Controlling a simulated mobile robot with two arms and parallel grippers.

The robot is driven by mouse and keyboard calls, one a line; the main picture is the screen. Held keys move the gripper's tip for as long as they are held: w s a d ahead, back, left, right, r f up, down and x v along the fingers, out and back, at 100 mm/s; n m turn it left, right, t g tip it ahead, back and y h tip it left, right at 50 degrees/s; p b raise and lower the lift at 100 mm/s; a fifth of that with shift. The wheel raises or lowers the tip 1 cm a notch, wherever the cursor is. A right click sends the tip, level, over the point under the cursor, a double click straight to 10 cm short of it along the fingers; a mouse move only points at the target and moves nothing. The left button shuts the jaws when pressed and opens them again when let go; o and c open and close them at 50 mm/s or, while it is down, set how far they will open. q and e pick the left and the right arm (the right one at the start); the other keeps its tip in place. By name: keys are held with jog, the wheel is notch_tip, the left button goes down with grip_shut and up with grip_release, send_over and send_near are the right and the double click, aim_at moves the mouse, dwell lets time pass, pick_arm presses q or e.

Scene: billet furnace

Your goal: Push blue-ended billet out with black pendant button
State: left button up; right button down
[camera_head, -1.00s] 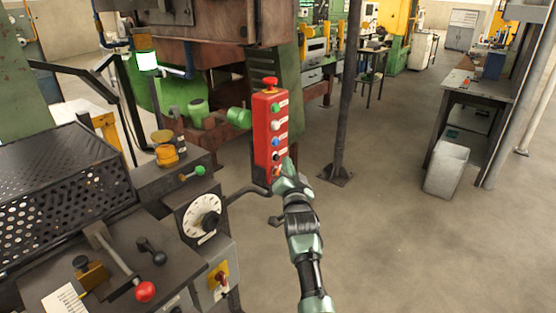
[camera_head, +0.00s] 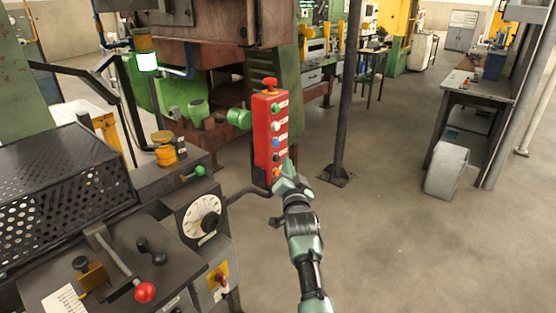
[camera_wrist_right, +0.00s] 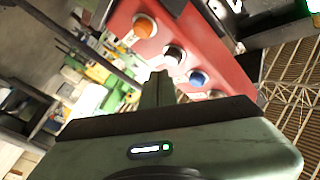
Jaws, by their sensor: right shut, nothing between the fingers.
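The red button pendant (camera_head: 263,135) stands upright near the middle of the head view, with a red mushroom knob on top and a column of green, white, blue, black and orange buttons. Its black button (camera_head: 276,157) is second from the bottom; it also shows in the right wrist view (camera_wrist_right: 174,54). My right gripper (camera_head: 288,168) is shut and empty at the pendant's lower right. In the wrist view its fingertips (camera_wrist_right: 158,76) lie close to the black button; I cannot tell whether they touch it. The blue-ended billet is not visible. My left gripper is not in view.
A console with a dial (camera_head: 201,216) and a red-knobbed lever (camera_head: 145,291) stands at the left. A dark post (camera_head: 344,110) rises behind the pendant. A workbench (camera_head: 480,91) and a pale box (camera_head: 445,171) are at the right. The floor at lower right is clear.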

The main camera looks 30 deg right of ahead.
jog(key=shift+w, duration=0.1)
dwell(0.7)
jog(key=shift+w+a, duration=0.15)
jog(key=shift+w, duration=0.15)
jog(key=shift+w+a+b, duration=0.2)
jog(key=shift+w+b, duration=0.25)
jog(key=shift+b, duration=0.1)
dwell(0.7)
jog(key=shift+s+r, duration=0.1)
jog(key=shift+s+d+p, duration=0.35)
jog(key=shift+s+p, duration=0.35)
jog(key=shift+s, duration=0.05)
jog(key=s+p, duration=0.1)
jog(key=s+d+p, duration=0.1)
jog(key=s, duration=0.1)
jog(key=s+d+p, duration=0.1)
jog(key=shift+s, duration=0.35)
